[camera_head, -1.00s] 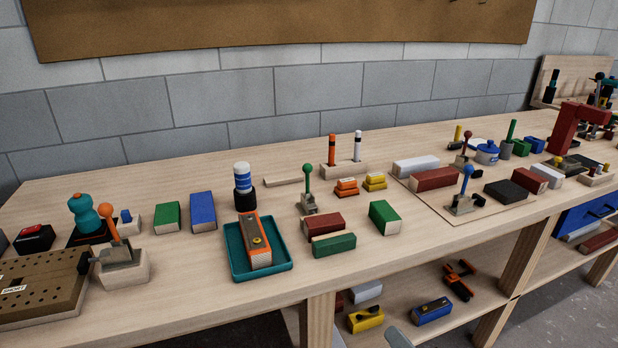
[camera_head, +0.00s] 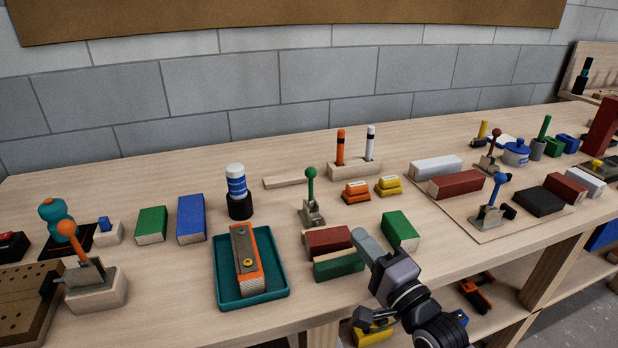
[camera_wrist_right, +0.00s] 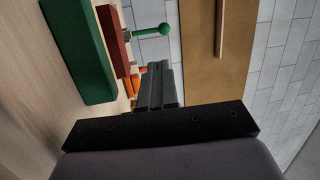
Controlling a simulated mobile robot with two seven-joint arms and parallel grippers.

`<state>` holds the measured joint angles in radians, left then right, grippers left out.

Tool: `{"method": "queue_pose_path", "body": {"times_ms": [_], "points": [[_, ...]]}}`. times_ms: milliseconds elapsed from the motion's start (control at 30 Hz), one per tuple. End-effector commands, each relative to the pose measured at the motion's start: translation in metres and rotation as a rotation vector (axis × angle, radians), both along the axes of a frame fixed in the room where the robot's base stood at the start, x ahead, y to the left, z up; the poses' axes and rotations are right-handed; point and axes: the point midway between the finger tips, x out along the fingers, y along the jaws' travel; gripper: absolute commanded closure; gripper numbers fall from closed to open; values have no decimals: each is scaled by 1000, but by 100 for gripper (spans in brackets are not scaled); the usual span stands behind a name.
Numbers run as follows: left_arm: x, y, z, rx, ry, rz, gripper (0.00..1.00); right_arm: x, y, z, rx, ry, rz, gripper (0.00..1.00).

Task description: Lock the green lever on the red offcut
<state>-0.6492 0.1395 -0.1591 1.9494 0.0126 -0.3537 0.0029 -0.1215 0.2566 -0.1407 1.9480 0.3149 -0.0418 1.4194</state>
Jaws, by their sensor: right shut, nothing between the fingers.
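The green lever (camera_head: 311,186) stands upright on a small metal clamp base (camera_head: 313,214). The red offcut (camera_head: 322,238) lies at the front of that base; whether the clamp touches it is hard to tell. In the right wrist view the green knob (camera_wrist_right: 164,29) sticks out past the red offcut (camera_wrist_right: 114,38). My right gripper (camera_head: 364,241) is shut and empty, just right of the red offcut and above the bench. Its fingers also show in the right wrist view (camera_wrist_right: 158,84). My left gripper is not in view.
A green block (camera_head: 338,267) lies in front of the red offcut; another green block (camera_head: 400,230) stands right of my gripper. Orange (camera_head: 356,192) and yellow (camera_head: 388,186) pieces lie behind. A teal tray (camera_head: 272,294) with an orange block is at left. A blue lever (camera_head: 499,183) stands further right.

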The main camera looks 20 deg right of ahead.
Motion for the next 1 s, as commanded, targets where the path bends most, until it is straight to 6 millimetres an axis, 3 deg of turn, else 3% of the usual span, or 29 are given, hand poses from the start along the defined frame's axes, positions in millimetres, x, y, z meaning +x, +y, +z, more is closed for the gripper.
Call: {"method": "queue_pose_path", "body": {"times_ms": [667, 1000], "points": [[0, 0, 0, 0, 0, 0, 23, 7, 0, 9, 44, -13, 7, 100], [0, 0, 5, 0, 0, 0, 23, 49, 10, 18, 43, -16, 7, 100]]}}
